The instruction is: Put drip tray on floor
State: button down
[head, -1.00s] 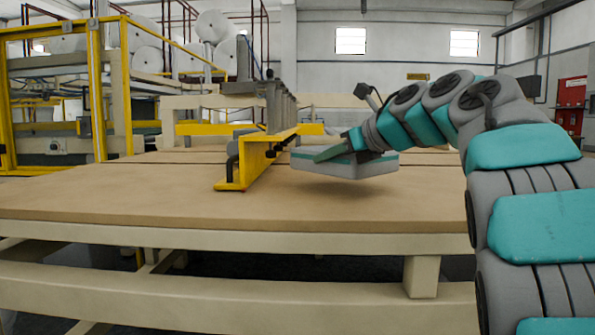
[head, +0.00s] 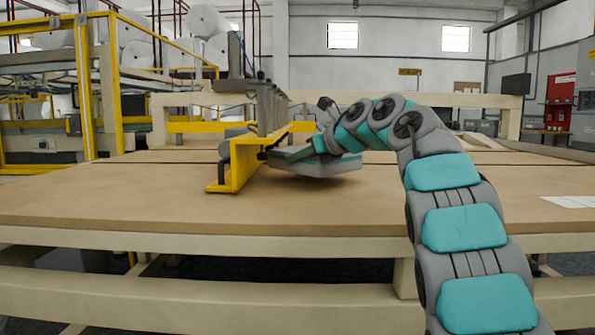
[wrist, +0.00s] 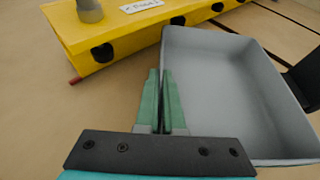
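The drip tray (head: 335,168) is a shallow grey open box. In the head view it is just right of the yellow machine beam, seemingly a little above the wooden table, with a shadow under it. In the wrist view the tray (wrist: 225,90) looks empty. My gripper (wrist: 161,72) has its two green fingers close together on either side of the tray's left wall, shut on it. In the head view my gripper (head: 290,157) reaches over the tray from the right, partly covering it.
The yellow beam (head: 240,165) stands on the table close to the tray's left. The wide table (head: 300,212) is mostly clear at the front and has a white sheet (head: 572,202) at right. Yellow machine frames (head: 85,90) stand at back left. A strip of dark floor shows under the table.

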aim_at(297, 172)
jog(key=shift+f+b, duration=0.85)
jog(key=shift+f, duration=0.85)
jog(key=shift+f, duration=0.15)
jog(key=c, duration=1)
grip_release()
jog(key=shift+c, duration=0.2)
